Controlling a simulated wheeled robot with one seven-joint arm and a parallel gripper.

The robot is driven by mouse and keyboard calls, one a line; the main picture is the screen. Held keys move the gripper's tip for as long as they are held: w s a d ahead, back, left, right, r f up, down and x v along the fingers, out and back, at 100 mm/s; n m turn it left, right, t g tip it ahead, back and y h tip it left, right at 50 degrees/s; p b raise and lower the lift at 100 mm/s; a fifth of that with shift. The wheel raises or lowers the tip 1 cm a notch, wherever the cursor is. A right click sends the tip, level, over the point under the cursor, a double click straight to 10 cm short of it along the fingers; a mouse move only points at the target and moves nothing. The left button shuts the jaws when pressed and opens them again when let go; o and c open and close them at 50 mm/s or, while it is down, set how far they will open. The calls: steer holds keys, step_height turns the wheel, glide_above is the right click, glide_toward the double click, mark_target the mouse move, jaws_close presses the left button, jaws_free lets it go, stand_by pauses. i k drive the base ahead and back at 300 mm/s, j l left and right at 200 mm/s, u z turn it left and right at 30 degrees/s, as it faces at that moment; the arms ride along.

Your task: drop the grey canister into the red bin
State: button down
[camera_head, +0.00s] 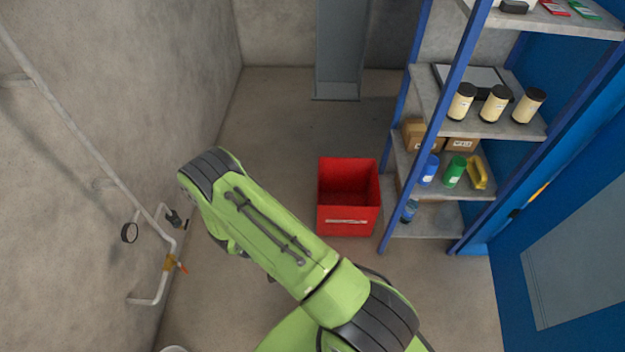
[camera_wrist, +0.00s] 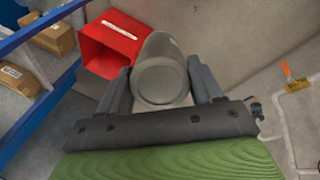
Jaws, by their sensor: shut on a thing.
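The grey canister (camera_wrist: 160,82) is held between the two dark fingers of my gripper (camera_wrist: 161,88) in the wrist view. My gripper is shut on it, with one finger on each side. The red bin (camera_head: 348,226) stands on the floor in the head view, beside the shelf rack, and its open top shows. The bin also shows in the wrist view (camera_wrist: 84,54), behind and to the left of the canister. In the head view my green arm reaches up and left of the bin; my gripper and the canister are hidden there.
A blue-framed shelf rack (camera_head: 431,107) with boxes, bottles and canisters stands right of the bin. The floor (camera_head: 275,120) behind the bin is clear.

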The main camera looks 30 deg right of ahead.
mark_target(345, 203)
steer(key=i+z, duration=0.15)
steer(key=i, duration=0.4)
steer(key=i+j+z, duration=0.1)
steer(key=i, duration=0.45)
steer(key=i+j+z, duration=0.15)
steer(key=i, duration=0.4)
steer(key=i+j+z, duration=0.1)
steer(key=i, duration=0.45)
steer(key=i+l+z, duration=0.1)
steer(key=i+z, duration=0.5)
steer(key=z, duration=0.15)
steer(key=i+j+z, duration=0.1)
steer(key=i+z, duration=0.3)
steer(key=k, duration=0.1)
